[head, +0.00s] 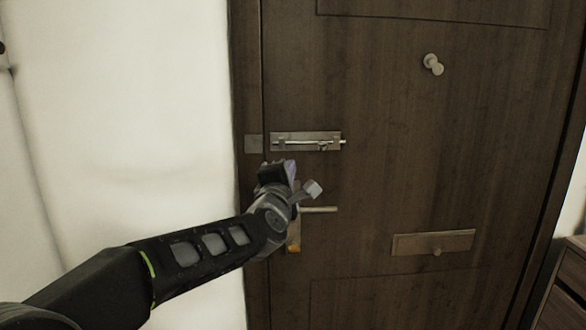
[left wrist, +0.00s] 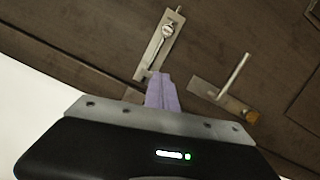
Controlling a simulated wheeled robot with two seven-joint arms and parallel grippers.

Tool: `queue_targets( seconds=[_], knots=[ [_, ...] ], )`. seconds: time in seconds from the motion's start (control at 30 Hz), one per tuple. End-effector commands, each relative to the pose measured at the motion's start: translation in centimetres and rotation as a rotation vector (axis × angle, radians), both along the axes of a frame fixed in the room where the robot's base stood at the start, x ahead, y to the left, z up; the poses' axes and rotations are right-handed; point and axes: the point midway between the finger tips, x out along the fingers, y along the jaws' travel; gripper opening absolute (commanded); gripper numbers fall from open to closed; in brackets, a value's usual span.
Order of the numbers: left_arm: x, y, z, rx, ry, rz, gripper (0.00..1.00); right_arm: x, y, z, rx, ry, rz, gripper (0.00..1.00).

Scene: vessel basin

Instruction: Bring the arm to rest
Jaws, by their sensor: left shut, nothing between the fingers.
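My left arm (head: 195,250) reaches in from the lower left of the head view. Its gripper (head: 291,168) is in front of the door's left edge, just below the slide bolt (head: 305,142) and above the lever handle (head: 318,209). In the left wrist view the purple fingers (left wrist: 162,92) are shut together with nothing between them. Their tips lie near the lower end of the bolt plate (left wrist: 160,45); whether they touch it I cannot tell. The lever handle (left wrist: 233,75) is to their right, apart from them. My right gripper is not in view.
The dark wooden door (head: 400,110) is in its frame and looks closed. It has a round knob (head: 433,64) high up and a mail-slot plate (head: 433,243) lower down. A white wall (head: 130,110) is on the left. A wooden cabinet (head: 565,285) stands at lower right.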

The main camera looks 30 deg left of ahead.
Motion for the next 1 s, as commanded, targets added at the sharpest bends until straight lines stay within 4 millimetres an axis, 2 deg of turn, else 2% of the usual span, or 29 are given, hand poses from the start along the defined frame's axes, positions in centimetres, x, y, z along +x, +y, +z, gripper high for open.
queue_targets(
  seconds=[0.2, 0.8, 0.93, 1.0],
  knots=[
    [-1.6, -0.7, -0.1, 0.000, 0.000, 0.000, 0.00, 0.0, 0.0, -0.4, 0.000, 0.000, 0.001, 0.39],
    [-1.6, -0.7, -0.1, 0.010, 0.004, 0.001, 0.00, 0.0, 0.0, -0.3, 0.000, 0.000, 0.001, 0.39],
    [-1.5, -0.9, -0.2, 0.102, 0.046, -0.002, 0.00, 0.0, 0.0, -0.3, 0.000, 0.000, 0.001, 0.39],
    [-1.4, -1.6, -1.2, 0.227, 0.114, -0.019, 0.00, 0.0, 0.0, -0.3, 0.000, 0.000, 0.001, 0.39]
  ],
)
